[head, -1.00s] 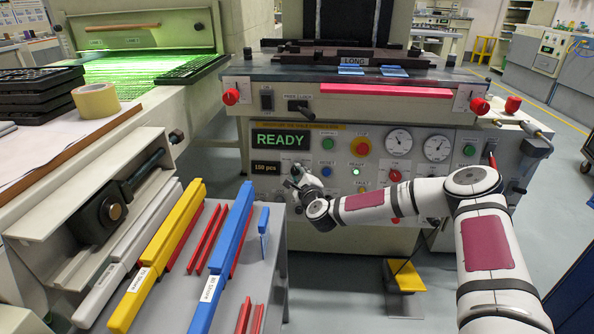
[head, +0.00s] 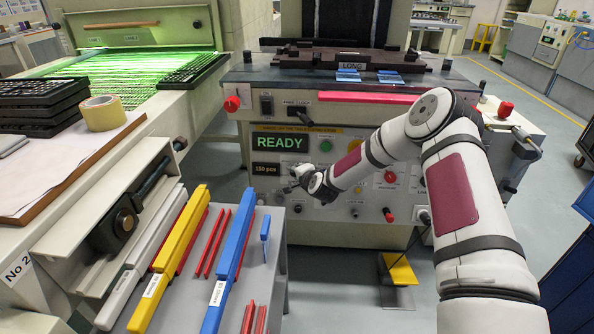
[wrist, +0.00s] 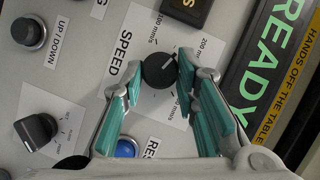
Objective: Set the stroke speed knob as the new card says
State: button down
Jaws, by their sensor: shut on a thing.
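The black speed knob (wrist: 159,70) is on the pale panel beside the word SPEED in the wrist view. Its white pointer line points up and right, roughly towards the 200 mm/s mark. A 100 mm/s mark shows too; a third mark is partly hidden by a finger. My gripper (wrist: 160,80) has its teal-padded fingers closed on both sides of the knob. In the head view my gripper (head: 289,187) is at the panel, just below the green READY display (head: 280,144), and hides the knob. I cannot make out a card with a speed on it.
A second black knob (wrist: 36,130), the UP/DOWN button (wrist: 28,32) and a blue button (wrist: 127,148) are close by on the panel. A grey table with yellow (head: 168,259) and blue (head: 231,260) bars stands at the front left. A yellow pedal (head: 398,270) is on the floor.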

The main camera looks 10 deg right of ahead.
jog(key=shift+r+n+g+h+p, duration=0.1)
jog(key=shift+n+g+h+p, duration=0.25)
jog(key=shift+n, duration=0.45)
jog(key=c, duration=1.2)
grip_release()
jog(key=shift+c, duration=0.2)
jog(key=v, duration=1.2)
